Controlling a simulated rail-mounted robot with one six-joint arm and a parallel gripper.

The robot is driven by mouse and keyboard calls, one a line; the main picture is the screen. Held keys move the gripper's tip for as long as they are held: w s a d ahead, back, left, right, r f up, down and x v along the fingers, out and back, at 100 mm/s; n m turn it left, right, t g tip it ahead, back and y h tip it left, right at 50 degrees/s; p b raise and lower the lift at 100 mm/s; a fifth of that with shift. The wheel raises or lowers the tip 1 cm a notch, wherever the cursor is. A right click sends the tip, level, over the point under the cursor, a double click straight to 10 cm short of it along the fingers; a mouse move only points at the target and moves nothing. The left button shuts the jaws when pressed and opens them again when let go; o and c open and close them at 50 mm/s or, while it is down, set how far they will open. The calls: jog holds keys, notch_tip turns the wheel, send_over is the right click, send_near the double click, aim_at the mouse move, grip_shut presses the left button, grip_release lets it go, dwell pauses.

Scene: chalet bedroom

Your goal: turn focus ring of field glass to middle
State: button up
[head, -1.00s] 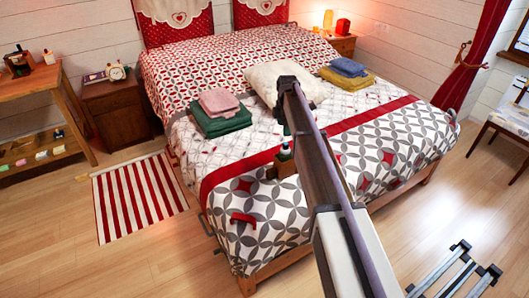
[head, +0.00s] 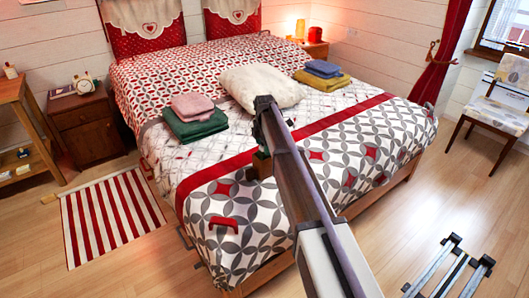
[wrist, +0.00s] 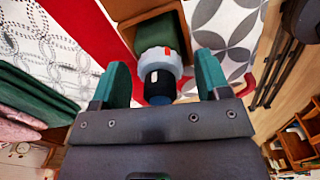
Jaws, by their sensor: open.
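The field glass shows in the wrist view as a dark green body (wrist: 161,38) in a wooden holder (wrist: 128,8). Its near end has a pale grey ring (wrist: 158,60) with a red mark, then a black ring (wrist: 160,80) with a white mark, then a blue end (wrist: 160,99). My gripper (wrist: 163,65) is open, with one teal finger on each side of the grey and black rings. Gaps show between fingers and rings. In the head view my arm hides most of the field glass; part of its wooden holder (head: 261,167) shows on the bed.
The bed (head: 330,135) carries folded pink and green towels (head: 195,117), a cream pillow (head: 262,88), blue and yellow towels (head: 322,76), and a red handle-like piece (head: 223,222). A nightstand (head: 88,130) and striped rug (head: 110,218) lie left.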

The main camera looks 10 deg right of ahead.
jog(key=shift+r, duration=0.1)
jog(key=shift+c, duration=0.2)
jog(key=c, duration=0.9)
jog(key=shift+m, duration=0.4)
jog(key=m, duration=0.4)
jog(key=shift+m, duration=0.4)
jog(key=m, duration=0.4)
jog(key=shift+m, duration=0.4)
